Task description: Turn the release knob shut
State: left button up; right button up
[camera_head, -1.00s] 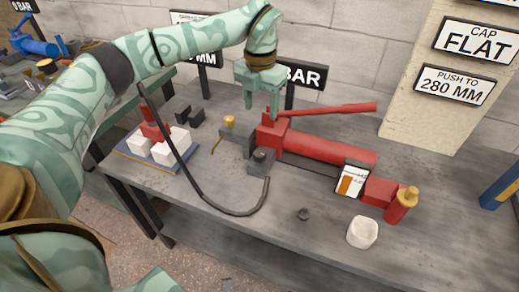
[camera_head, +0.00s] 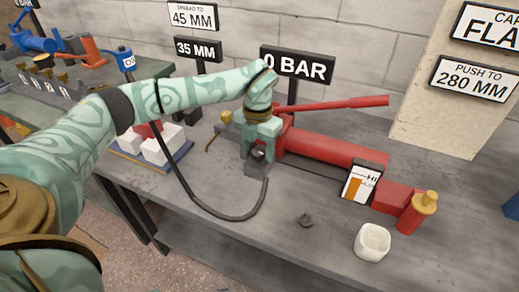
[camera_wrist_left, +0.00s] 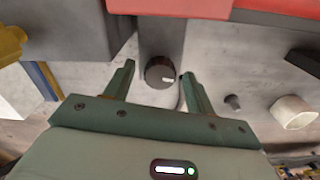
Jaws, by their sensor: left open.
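The release knob (camera_wrist_left: 160,73) is a dark round knob with a small white mark, on a grey block at the near left end of the red hand pump (camera_head: 330,150). It also shows in the head view (camera_head: 258,153), partly hidden by my gripper. My left gripper (camera_head: 259,150) is open, over the knob from above. In the left wrist view its two fingers (camera_wrist_left: 158,80) stand on either side of the knob, with a gap visible at the left; contact at the right finger cannot be told. My right gripper is not in view.
A red lever (camera_head: 340,103) slopes above the pump. A black hose (camera_head: 205,207) loops across the bench in front. A white cup (camera_head: 372,242) and a small dark cap (camera_head: 305,220) stand front right. A "0 BAR" sign (camera_head: 297,65) stands behind.

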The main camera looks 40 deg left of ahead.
pick_arm(q)
jog(key=c, duration=1)
jog(key=shift+o, duration=0.2)
jog(key=shift+r, duration=0.1)
